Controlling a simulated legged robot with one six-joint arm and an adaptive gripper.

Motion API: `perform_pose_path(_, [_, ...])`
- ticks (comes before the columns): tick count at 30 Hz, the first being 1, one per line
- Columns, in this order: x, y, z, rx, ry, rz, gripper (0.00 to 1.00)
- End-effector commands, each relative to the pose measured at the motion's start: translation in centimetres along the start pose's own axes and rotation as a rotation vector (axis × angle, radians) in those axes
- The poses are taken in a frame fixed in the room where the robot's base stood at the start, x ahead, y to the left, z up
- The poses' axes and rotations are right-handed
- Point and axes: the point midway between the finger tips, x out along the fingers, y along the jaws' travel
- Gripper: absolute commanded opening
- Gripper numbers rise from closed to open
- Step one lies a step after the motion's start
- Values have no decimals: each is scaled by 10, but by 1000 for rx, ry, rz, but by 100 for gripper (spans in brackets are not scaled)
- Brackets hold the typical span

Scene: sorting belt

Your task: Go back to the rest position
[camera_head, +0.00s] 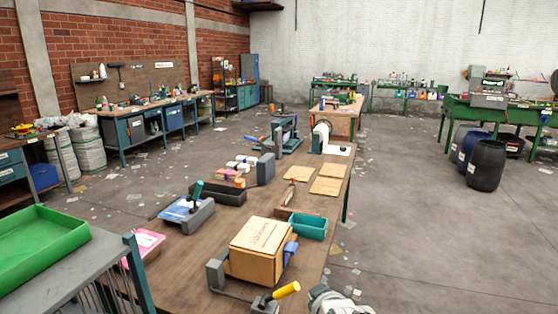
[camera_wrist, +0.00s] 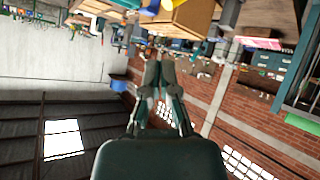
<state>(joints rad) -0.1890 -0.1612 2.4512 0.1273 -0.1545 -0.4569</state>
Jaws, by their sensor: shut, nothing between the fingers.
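My gripper (camera_wrist: 158,76) shows in the wrist view with its two dark fingers together and nothing between them. It is clear of everything around it. The wrist view is upside down, with the ceiling at the bottom and the work table at the top. In the head view I cannot make out the fingers. The long wooden work table (camera_head: 185,262) runs away from me there. A cardboard box (camera_head: 258,250) stands on its near part.
A teal bin (camera_head: 308,226) and flat wooden boards (camera_head: 327,186) lie beyond the box. A green tray (camera_head: 40,245) sits on a grey surface at the left. Dark barrels (camera_head: 486,166) stand at the right. The concrete floor right of the table is mostly open.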

Motion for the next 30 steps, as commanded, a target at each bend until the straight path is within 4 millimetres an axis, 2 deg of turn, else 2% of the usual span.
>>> perform_pose_path(1, [-14,5,1,32,-26,-4,0])
perform_pose_path(8, [-74,16,24,177,-193,-29,0])
perform_pose_path(18, [-170,19,70,393,-445,4,0])
perform_pose_path(21, [-188,18,80,435,-495,18,0])
perform_pose_path(24, [-197,17,86,456,-523,25,0])
perform_pose_path(30, [-199,16,87,461,-530,26,0])
